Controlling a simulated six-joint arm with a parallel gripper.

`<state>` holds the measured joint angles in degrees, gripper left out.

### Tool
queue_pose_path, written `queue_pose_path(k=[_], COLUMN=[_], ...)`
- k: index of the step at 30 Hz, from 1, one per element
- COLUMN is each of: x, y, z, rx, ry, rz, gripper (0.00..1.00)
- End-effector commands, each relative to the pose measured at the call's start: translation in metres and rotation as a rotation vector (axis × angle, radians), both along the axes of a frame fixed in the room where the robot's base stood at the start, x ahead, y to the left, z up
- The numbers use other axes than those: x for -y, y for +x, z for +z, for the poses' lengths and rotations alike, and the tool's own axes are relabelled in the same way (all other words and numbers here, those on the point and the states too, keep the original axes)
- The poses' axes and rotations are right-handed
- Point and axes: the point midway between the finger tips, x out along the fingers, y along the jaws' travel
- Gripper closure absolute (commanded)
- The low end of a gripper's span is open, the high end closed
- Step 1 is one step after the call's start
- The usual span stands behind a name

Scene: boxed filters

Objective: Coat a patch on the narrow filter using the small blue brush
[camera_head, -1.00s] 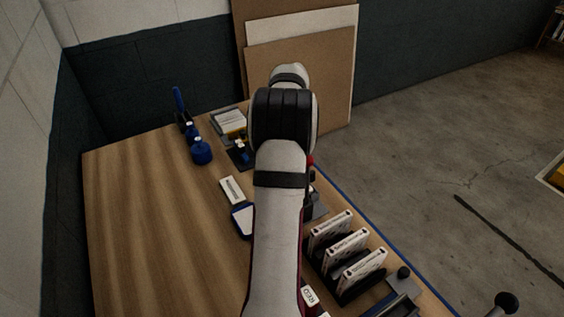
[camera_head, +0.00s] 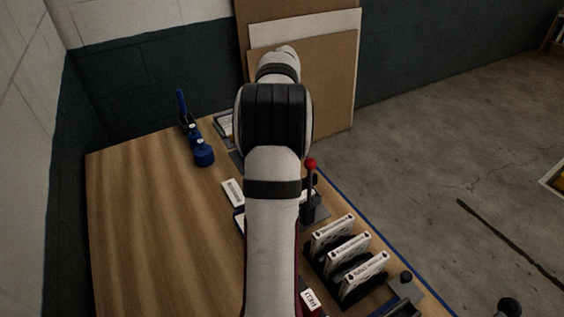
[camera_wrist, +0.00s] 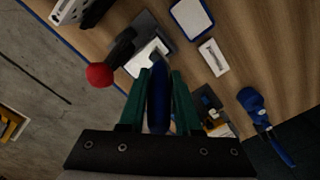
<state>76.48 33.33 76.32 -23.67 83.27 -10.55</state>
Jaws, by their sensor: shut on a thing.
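In the wrist view my gripper (camera_wrist: 158,75), with green fingers, is shut on a slim dark blue piece, the small blue brush (camera_wrist: 157,105). Its bristle end cannot be made out. Just beyond the fingertips, a white flat piece (camera_wrist: 148,57) lies on a dark fixture beside a red-knobbed lever (camera_wrist: 100,74); I cannot tell whether it is the narrow filter or whether the brush touches it. Several boxed filters (camera_head: 348,256) stand upright in a black rack. In the head view my own arm hides the gripper and brush.
A blue-rimmed pad (camera_wrist: 192,18) and a white label-like block (camera_wrist: 213,57) lie near the fixture. The red-knobbed lever (camera_head: 311,164) rises close to my arm. The left of the wooden table (camera_head: 150,230) is clear.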

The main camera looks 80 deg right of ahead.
Motion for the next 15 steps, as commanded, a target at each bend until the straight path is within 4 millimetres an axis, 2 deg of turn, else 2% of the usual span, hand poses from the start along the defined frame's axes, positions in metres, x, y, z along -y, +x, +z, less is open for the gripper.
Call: queue_pose_path(k=[9,15], x=[0.000,0.000], y=[0.000,0.000], z=[0.028,0.034], rx=[0.001,0.000], ry=[-0.001,0.000], rz=[0.001,0.000], gripper=[1.00,1.00])
